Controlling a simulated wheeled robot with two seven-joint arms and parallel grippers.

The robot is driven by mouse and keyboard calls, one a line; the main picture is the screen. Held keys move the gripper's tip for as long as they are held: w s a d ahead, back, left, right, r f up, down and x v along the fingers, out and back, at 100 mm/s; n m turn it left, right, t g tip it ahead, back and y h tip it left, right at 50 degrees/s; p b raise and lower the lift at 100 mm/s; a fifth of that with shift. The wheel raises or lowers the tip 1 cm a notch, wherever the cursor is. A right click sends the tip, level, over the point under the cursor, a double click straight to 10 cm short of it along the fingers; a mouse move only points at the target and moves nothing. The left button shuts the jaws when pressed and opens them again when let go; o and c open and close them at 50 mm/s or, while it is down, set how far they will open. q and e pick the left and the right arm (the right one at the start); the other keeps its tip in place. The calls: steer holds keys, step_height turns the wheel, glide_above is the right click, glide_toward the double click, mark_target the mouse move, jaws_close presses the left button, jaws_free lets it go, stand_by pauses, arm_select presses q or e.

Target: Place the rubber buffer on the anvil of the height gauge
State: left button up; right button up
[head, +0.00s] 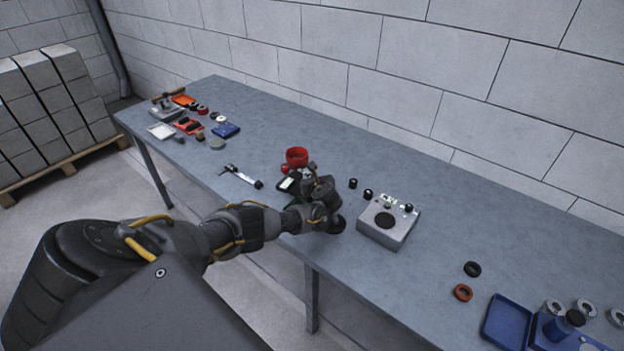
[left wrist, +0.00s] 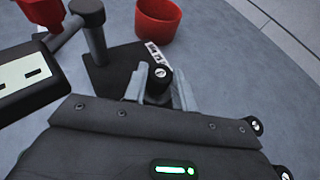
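The height gauge has a dark base (left wrist: 112,68), an upright column (left wrist: 95,42) and a display head (left wrist: 28,82). In the head view the gauge (head: 289,183) is partly hidden behind my left gripper (head: 314,178). In the left wrist view, my left gripper (left wrist: 159,88) has its fingers on either side of a short black rubber buffer (left wrist: 160,76) with a pale metal end, and looks shut on it. The buffer is at the near right of the gauge base; whether it touches the anvil cannot be told. My right gripper is not in view.
Red cups (head: 296,157) stand behind the gauge. More black buffers (head: 353,183) stand to its right, near a grey box (head: 388,236) with a dark round pad. Black and orange rings (head: 463,292) and a blue tray (head: 507,322) lie further right. A caliper-like tool (head: 242,177) lies left.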

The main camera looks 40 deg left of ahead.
arm_select(q)
steer(key=o, duration=0.4)
steer(key=shift+r, duration=0.25)
steer(key=shift+p+v, duration=2.55)
steer(key=shift+v, duration=3.4)
steer(key=shift+f, duration=0.15)
